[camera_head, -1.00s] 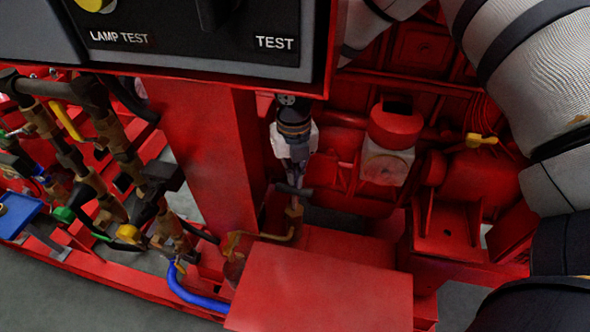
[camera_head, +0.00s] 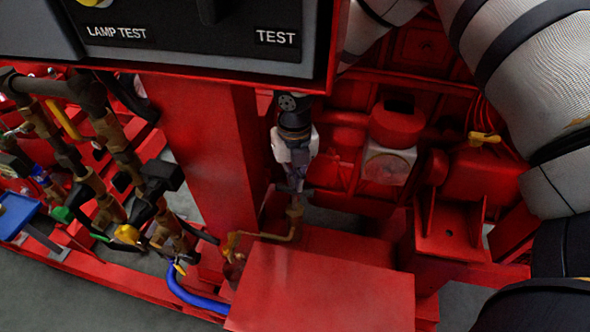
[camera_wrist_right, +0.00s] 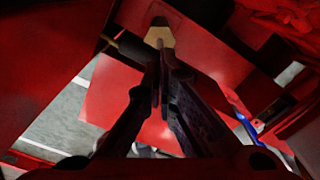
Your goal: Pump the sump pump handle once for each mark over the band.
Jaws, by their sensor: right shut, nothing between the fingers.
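My right gripper (camera_head: 297,187) points down in the head view, fingers together and empty, just above a small brass upright (camera_head: 294,209). A short grey bar, which looks like the sump pump handle (camera_head: 281,188), lies across the top of this upright at the fingertips. I cannot tell whether the fingers touch it. In the right wrist view, the dark fingers (camera_wrist_right: 160,88) converge below a brass-coloured piece (camera_wrist_right: 158,39) with a thin grey rod under it. No band or marks can be made out. My left gripper is out of view.
A red box (camera_head: 320,288) stands in front of the upright, and a thick red post (camera_head: 205,150) to its left. A control panel (camera_head: 200,40) overhangs above. Brass pipes and valves (camera_head: 105,200) fill the left. Red engine parts with a yellow lever (camera_head: 484,138) crowd the right.

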